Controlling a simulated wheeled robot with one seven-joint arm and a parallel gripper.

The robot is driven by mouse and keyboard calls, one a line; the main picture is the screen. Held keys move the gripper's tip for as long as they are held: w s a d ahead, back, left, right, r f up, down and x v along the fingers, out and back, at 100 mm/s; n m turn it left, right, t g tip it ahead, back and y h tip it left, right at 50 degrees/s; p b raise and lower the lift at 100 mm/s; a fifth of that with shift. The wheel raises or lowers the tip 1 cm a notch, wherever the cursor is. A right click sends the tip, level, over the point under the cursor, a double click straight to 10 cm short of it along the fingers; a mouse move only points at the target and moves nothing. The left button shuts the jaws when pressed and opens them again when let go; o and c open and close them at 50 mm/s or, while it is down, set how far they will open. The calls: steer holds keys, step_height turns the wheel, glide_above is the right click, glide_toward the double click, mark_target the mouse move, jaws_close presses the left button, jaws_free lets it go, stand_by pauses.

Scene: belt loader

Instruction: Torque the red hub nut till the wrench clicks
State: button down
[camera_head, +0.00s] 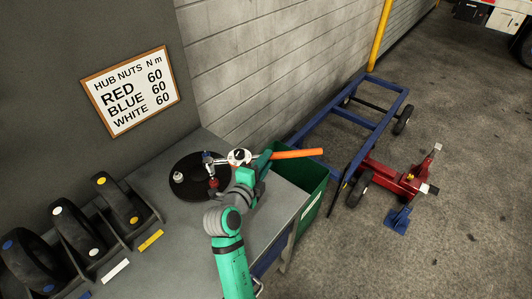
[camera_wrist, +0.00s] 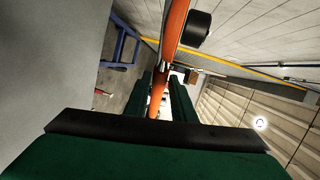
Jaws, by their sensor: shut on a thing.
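The torque wrench has an orange handle (camera_head: 297,153) and a white, round dial-like part (camera_head: 238,157) near its head. My gripper (camera_head: 263,162) is shut on the wrench; in the wrist view the orange shaft (camera_wrist: 159,88) runs between its two fingers. The black round hub (camera_head: 186,190) lies on the bench. The red hub nut (camera_head: 213,184) is at its right side, partly hidden by my arm. A blue nut (camera_head: 206,156) and a white nut (camera_head: 178,177) also show on the hub. The wrench head reaches over the hub; I cannot tell whether it sits on a nut.
A sign (camera_head: 131,91) lists 60 N m for red, blue and white. Black wheels (camera_head: 77,228) stand in a rack at the bench's left. A green bin (camera_head: 317,181) stands beside the bench. A blue cart frame (camera_head: 354,118) and a red jack (camera_head: 397,181) are on the floor.

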steer(key=shift+r, duration=0.15)
steer(key=shift+w+n+t+y, duration=0.3)
steer(key=shift+w+n+y, duration=0.15)
steer(key=shift+w, duration=0.3)
steer(key=w+a+f+n+y, duration=0.2)
steer(key=w+a+n+y, duration=0.3)
steer(key=w+y, duration=0.5)
steer(key=shift+w+f+n+y, duration=0.25)
steer(key=shift+w+n+y, duration=0.15)
steer(key=shift+n, duration=0.85)
steer(key=shift+s+f, duration=0.1)
steer(key=shift+f, duration=1.15)
stand_by(0.8)
steer(key=shift+s+d+m+h, duration=0.5)
steer(key=shift+s+d+h, duration=0.1)
steer(key=shift+h, duration=0.15)
